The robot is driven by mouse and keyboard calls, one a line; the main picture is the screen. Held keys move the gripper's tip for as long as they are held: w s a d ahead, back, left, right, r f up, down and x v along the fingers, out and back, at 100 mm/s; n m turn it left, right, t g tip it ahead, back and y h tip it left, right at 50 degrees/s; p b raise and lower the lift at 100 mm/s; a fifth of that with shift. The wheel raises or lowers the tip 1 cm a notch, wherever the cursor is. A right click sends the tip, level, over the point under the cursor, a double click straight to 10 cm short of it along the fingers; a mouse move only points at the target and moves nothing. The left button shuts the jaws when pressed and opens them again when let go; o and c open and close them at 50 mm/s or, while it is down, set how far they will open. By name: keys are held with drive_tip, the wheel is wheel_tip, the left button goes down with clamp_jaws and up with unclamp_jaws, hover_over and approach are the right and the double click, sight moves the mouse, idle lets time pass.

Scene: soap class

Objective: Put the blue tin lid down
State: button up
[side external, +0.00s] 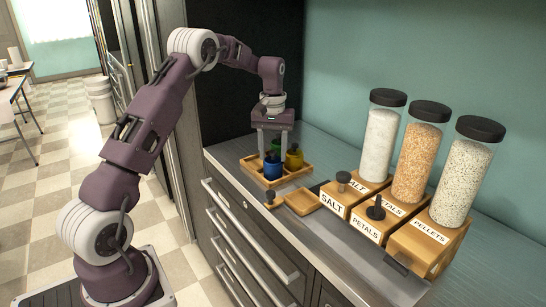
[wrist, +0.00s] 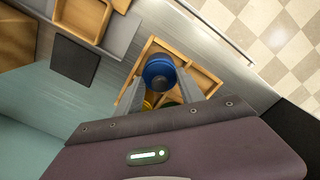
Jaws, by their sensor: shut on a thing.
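A blue tin (side external: 272,171) stands in a divided wooden tray (side external: 299,176) on the counter. A yellow tin (side external: 294,160) stands beside it and a green tin (side external: 276,146) behind. My gripper (side external: 276,152) points straight down over the tins, with one finger on each side of the blue. In the wrist view, the round blue lid (wrist: 158,68) with its knob sits between my fingertips (wrist: 160,84), and I am shut on it. The frames do not show clearly whether the lid touches the tin. The yellow and green tins are partly hidden behind my fingers there.
A small wooden dish (side external: 302,203) and a dark-knobbed piece (side external: 270,198) lie in front of the tray. Wooden boxes marked salt (side external: 333,203), petals (side external: 366,227) and pellets (side external: 428,238) stand to the right, under tall jars. The counter's front edge is close to the tray.

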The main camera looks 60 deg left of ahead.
sight(273, 151)
wheel_tip(273, 151, up, 9)
drive_tip(key=shift+w+f, duration=0.1)
drive_tip(key=w+d+f, duration=0.2)
drive_tip(key=w+d, duration=0.2)
drive_tip(key=d, duration=0.3)
drive_tip(key=w+d+f, duration=0.1)
drive_tip(key=w+d, duration=0.3)
drive_tip(key=d, duration=0.3)
drive_tip(key=f, duration=0.3)
drive_tip(key=d+f, duration=0.1)
drive_tip(key=f, duration=0.6)
drive_tip(key=shift+w+d+f, duration=0.15)
drive_tip(key=shift+d+f, duration=0.05)
drive_tip(key=shift+f, duration=0.1)
drive_tip(key=o, duration=1.3)
